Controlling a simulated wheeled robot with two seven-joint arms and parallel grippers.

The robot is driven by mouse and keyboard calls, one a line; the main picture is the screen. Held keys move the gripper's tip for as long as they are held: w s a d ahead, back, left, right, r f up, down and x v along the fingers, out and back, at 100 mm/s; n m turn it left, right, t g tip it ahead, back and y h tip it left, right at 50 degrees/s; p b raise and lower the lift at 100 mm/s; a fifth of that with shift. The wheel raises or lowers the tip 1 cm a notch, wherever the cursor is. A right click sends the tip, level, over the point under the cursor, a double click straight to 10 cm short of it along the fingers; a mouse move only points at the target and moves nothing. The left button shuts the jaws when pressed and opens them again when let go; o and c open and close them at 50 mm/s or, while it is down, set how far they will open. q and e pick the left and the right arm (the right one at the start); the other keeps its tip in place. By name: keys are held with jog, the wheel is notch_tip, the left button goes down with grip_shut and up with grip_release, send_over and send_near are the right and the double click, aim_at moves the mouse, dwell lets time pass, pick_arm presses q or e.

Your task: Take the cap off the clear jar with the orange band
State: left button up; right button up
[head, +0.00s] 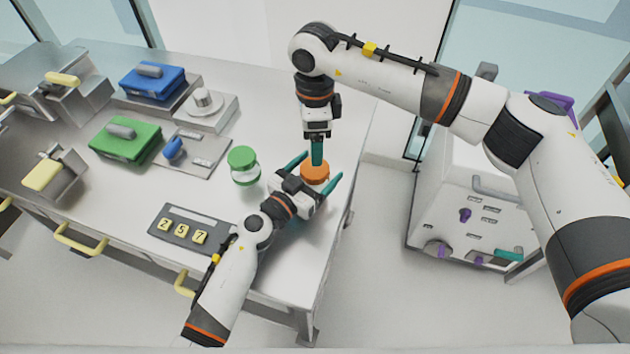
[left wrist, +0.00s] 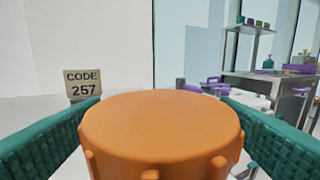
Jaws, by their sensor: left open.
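The orange cap (head: 314,172) sits near the right edge of the table. My left gripper (head: 314,174) is open, with one teal finger on either side of the cap. In the left wrist view the ribbed orange cap (left wrist: 160,125) fills the lower middle, between the fingers and apart from the left one. My right gripper (head: 317,163) points straight down over the cap. Its fingers line up edge-on, so their opening and any contact with the cap are unclear.
A clear jar with a green lid (head: 243,165) stands just left of my left gripper. A number panel (head: 190,230) reads 257, and a sign (left wrist: 83,84) reads CODE 257. Green (head: 125,139) and blue (head: 152,82) boxes stand farther left. The table's right edge is close.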

aim_at(315, 180)
pick_arm(q)
jog(key=c, duration=1.8)
pick_arm(e)
jog(key=m, duration=0.9)
jog(key=shift+m, duration=0.4)
jog(key=m, duration=0.3)
jog(key=shift+f+m, duration=0.1)
jog(key=shift+m, duration=0.2)
jog(key=shift+f, duration=3.95)
